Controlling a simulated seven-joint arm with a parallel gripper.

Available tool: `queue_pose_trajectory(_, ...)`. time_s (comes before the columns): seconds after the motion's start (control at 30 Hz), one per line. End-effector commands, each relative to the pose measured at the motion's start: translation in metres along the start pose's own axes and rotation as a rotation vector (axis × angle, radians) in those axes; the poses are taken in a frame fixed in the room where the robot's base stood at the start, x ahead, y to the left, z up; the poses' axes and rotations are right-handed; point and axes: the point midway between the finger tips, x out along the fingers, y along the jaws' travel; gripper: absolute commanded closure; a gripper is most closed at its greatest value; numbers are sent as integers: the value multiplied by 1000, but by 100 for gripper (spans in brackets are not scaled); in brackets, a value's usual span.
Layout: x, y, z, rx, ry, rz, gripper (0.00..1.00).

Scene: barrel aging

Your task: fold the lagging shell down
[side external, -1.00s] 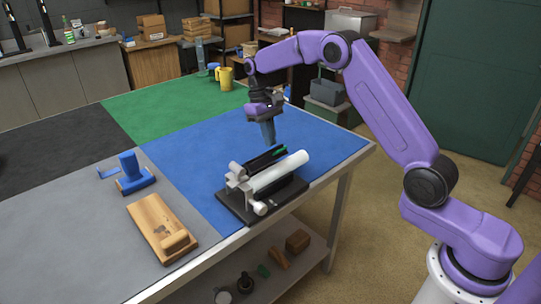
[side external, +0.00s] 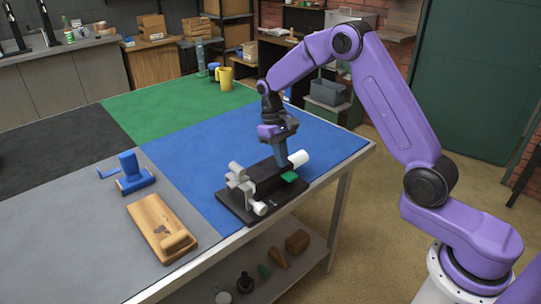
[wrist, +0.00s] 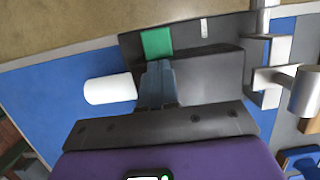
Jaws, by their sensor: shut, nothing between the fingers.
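The lagging shell (side external: 265,178) is a black cover lying down over the white pipe (side external: 299,158) on a black base (side external: 236,212). Only the pipe's right end sticks out in the side view, and its white end also shows in the wrist view (wrist: 108,88). The shell's green tab (side external: 290,177) is low on the near side; it is at the top of the wrist view (wrist: 157,42). My gripper (side external: 283,164) points down with its fingers shut and empty, at the shell near the green tab. I cannot tell whether the fingertips touch it.
Grey valve fittings (side external: 240,180) stand at the base's left end. A wooden block (side external: 162,228) and a blue holder (side external: 133,175) lie to the left on the grey mat. A yellow mug (side external: 225,79) stands at the back. The blue mat (side external: 190,150) behind the base is clear.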

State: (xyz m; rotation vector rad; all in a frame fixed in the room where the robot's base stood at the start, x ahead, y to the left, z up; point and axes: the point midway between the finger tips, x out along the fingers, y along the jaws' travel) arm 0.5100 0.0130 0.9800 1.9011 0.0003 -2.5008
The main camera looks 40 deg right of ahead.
Motion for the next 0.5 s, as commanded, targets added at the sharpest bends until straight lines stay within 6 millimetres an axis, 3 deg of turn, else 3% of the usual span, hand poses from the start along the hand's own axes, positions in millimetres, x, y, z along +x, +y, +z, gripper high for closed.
queue_pose_trajectory(0.5, -6, 0, 2, 0, 1, 0, 100)
